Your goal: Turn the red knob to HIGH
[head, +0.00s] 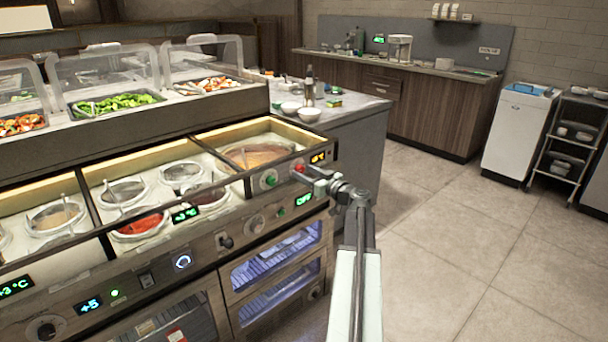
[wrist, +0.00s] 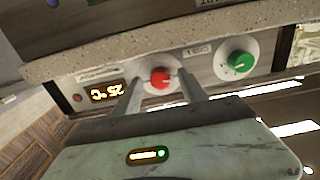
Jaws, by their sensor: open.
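The red knob (wrist: 160,78) is on the steel front panel of the counter. In the wrist view it sits between the two fingers of my gripper (wrist: 162,85). The fingers are open, one on each side of it. I cannot tell whether either finger touches it. In the head view the red knob (head: 298,166) shows small at the right end of the counter front, with my gripper (head: 309,177) right by it. The knob's pointer and any HIGH mark are too small to make out.
A green knob (wrist: 237,65) is beside the red one, with a small label plate (wrist: 197,51) between them. An amber display (wrist: 107,91) is on the other side, upside down in the wrist view. Sauce wells (head: 140,224) fill the counter top. The floor (head: 470,240) at right is clear.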

